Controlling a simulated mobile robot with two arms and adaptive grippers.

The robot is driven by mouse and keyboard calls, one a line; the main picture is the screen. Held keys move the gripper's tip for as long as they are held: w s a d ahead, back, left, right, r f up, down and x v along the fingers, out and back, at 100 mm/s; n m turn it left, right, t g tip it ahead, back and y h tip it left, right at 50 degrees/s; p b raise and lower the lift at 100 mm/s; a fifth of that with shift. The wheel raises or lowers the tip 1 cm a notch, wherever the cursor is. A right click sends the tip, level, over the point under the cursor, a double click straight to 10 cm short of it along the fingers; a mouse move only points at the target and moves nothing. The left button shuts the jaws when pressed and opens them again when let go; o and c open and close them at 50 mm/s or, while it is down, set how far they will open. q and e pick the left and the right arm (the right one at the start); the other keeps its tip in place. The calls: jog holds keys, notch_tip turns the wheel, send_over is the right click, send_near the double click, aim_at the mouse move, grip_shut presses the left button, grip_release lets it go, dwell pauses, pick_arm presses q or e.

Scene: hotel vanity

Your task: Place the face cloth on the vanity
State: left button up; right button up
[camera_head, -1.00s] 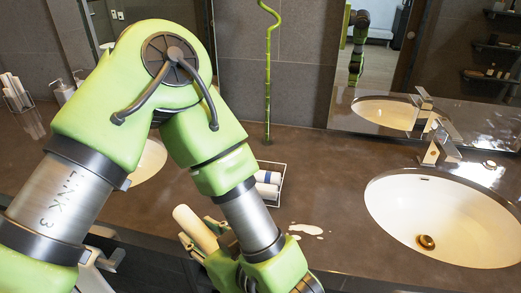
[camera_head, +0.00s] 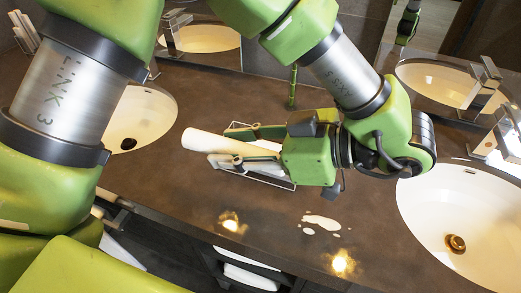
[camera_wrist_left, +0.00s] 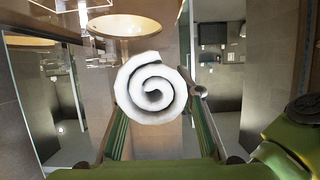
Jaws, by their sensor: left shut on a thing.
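The face cloth (camera_head: 203,141) is a white roll, held lying roughly level above the dark brown vanity top (camera_head: 165,195), between the two sinks. My left gripper (camera_head: 230,147) is shut on it, with one finger along each side, and the roll's free end points left. I cannot tell exactly how high it is above the counter. In the left wrist view the cloth's spiral end (camera_wrist_left: 150,88) faces the camera between the green fingers. My right gripper is not in view.
A wire rack (camera_head: 286,184) stands behind and below the gripper, partly hidden. White sinks lie at left (camera_head: 143,116) and right (camera_head: 455,215). A white spill (camera_head: 320,222) is near the front edge. The counter left of it is clear. A green stalk (camera_head: 292,88) stands at the back.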

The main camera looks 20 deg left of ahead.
aim_at(261, 143)
pick_arm(q)
jog(key=w+f, duration=0.2)
jog(key=w, duration=0.2)
jog(key=w+f+p, duration=0.1)
jog(key=w+f, duration=0.2)
jog(key=w, duration=0.1)
jog(key=w+f, duration=0.3)
jog(key=w, duration=0.1)
jog(key=shift+w+d+f, duration=0.1)
jog(key=shift+w, duration=0.1)
jog(key=shift+w+f, duration=0.4)
jog(key=f, duration=0.1)
jog(key=w+f+p, duration=0.1)
jog(key=f, duration=0.1)
jog(key=shift+f, duration=0.35)
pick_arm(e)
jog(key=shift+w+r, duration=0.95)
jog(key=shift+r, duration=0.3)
pick_arm(q)
jog(key=shift+s, duration=0.1)
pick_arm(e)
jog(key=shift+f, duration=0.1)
